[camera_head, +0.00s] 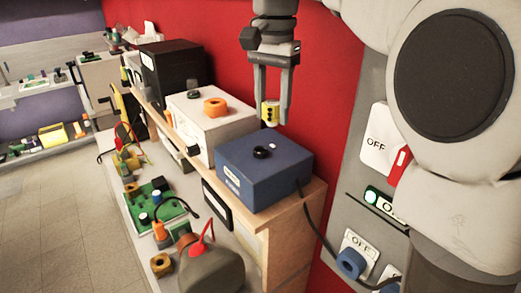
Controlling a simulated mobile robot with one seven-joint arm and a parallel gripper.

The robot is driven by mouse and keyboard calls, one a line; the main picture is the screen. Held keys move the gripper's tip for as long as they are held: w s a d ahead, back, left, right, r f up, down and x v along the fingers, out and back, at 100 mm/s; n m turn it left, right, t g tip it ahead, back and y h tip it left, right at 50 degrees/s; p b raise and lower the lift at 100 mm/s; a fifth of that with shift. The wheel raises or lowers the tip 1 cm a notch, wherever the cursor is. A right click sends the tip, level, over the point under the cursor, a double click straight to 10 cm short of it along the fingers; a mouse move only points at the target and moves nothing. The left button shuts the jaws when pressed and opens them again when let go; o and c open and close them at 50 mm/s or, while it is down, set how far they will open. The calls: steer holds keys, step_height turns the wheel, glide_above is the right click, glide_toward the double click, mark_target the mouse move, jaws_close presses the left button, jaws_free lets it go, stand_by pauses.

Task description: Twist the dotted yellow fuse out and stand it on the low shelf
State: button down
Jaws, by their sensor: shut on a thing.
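My gripper (271,117) hangs pointing down at the top middle, above the blue box (240,180). It is shut on a small yellow fuse (270,111) with dark marks, held upright between the fingertips. The fuse is clear of the box top. A round black fitting (263,151) sits on top of the blue box, below the fuse. A low ledge (175,213) runs along the front of the wooden bench, below its top; I cannot tell for sure whether this is the low shelf.
A white box with an orange ring (215,107) and a black box (175,68) stand behind the blue box. Wall switches (381,143) are at right. Open floor lies at left.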

steer(key=s+d+b, duration=0.2)
steer(key=s+b, duration=0.1)
steer(key=s, duration=0.7)
steer(key=s+d+b, duration=0.2)
steer(key=s+b, duration=0.1)
steer(key=s, duration=0.7)
steer(key=shift+s, duration=0.4)
steer(key=shift+d, duration=0.1)
